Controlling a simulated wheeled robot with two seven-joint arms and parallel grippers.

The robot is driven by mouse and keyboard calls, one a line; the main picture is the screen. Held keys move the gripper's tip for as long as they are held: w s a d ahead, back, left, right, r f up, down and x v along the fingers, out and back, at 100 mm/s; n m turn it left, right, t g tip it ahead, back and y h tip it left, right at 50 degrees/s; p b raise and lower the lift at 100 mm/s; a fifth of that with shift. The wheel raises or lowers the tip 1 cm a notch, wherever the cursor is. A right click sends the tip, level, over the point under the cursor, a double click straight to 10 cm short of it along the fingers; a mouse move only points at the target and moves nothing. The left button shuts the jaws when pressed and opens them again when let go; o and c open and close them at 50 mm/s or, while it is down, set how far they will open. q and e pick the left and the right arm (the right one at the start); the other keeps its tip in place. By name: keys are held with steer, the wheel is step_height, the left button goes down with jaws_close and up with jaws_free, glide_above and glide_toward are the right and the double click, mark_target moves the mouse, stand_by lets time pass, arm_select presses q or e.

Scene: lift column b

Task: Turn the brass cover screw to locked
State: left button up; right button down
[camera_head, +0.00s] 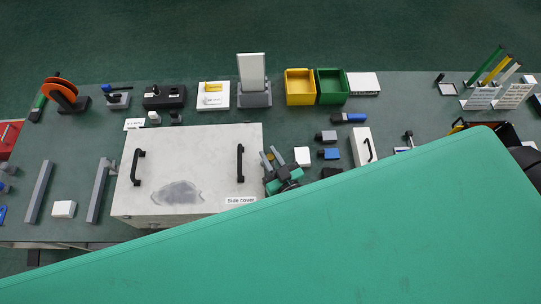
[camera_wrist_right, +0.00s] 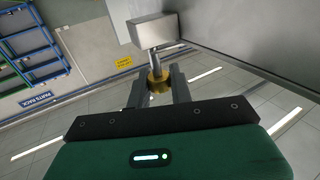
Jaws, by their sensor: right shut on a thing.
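The brass cover screw (camera_wrist_right: 157,77) shows in the right wrist view as a round brass piece between the fingertips. A grey metal shaft and block stand just beyond it in that view. My right gripper (camera_wrist_right: 159,86) is shut on the brass piece. In the head view my right gripper (camera_head: 271,157) is at the right edge of the pale side cover (camera_head: 200,150), and the screw cannot be made out there. Whether the screw stands at locked cannot be read. My left gripper is not in view.
The cover has two black handles (camera_head: 240,163) and a "Side cover" label (camera_head: 241,200). Small blocks and a white box with a black handle (camera_head: 361,147) lie to the right. Yellow (camera_head: 300,86) and green bins (camera_head: 332,86) stand behind. My green arm hides the lower right.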

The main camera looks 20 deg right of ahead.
stand_by(0.3)
steer(key=c, duration=1.3)
jaws_free()
steer(key=shift+s+f, duration=0.1)
steer(key=shift+s, duration=0.3)
steer(key=shift+s+d+b, duration=0.35)
steer(key=shift+s+b, duration=0.6)
steer(key=shift+s, duration=1.15)
steer(key=shift+s+d+b, duration=0.35)
steer(key=shift+s+b, duration=0.6)
steer(key=shift+s, duration=1.2)
steer(key=shift+s+d+b, duration=0.35)
steer(key=shift+s+b, duration=0.6)
steer(key=shift+s, duration=1.15)
